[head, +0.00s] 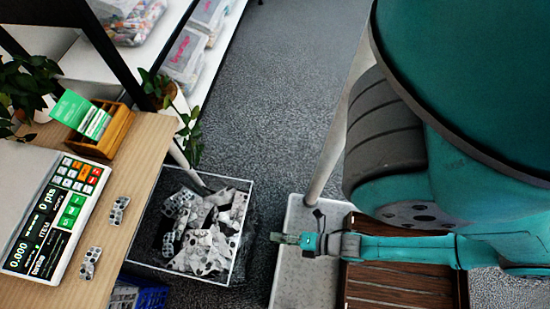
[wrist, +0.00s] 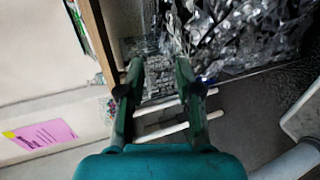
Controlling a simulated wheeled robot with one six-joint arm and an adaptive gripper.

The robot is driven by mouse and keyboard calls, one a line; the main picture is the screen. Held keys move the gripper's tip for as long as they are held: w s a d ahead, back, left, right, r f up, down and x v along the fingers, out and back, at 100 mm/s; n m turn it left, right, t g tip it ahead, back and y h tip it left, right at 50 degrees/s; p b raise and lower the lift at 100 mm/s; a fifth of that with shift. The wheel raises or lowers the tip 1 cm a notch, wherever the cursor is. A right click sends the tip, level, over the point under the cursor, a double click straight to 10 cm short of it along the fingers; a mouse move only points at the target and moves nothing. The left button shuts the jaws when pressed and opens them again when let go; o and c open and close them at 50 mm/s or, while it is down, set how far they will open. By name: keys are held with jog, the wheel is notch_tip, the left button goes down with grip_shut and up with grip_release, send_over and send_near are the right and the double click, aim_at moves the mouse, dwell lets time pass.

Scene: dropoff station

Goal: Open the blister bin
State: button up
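The blister bin (head: 247,215) is a dark square bin with a thin pale rim, on the floor beside the wooden counter in the head view. Silvery blister packs (head: 205,232) fill it and show from above; I cannot tell whether a clear lid covers them. Its packs also show at the top of the wrist view (wrist: 240,35). My gripper (head: 276,238) is to the right of the bin, apart from it in the head view. In the wrist view my gripper (wrist: 158,72) has its two fingers spread, with nothing held between them.
The wooden counter (head: 150,150) at left holds a scale with a display (head: 55,215), two loose blister packs (head: 118,211) and a card box (head: 100,130). A blue crate (head: 150,296) stands below the bin. A pale speckled slab (head: 300,285) lies right. Grey floor (head: 270,100) is clear beyond.

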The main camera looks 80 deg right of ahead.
jog(key=shift+v, duration=0.85)
jog(key=shift+f, duration=0.15)
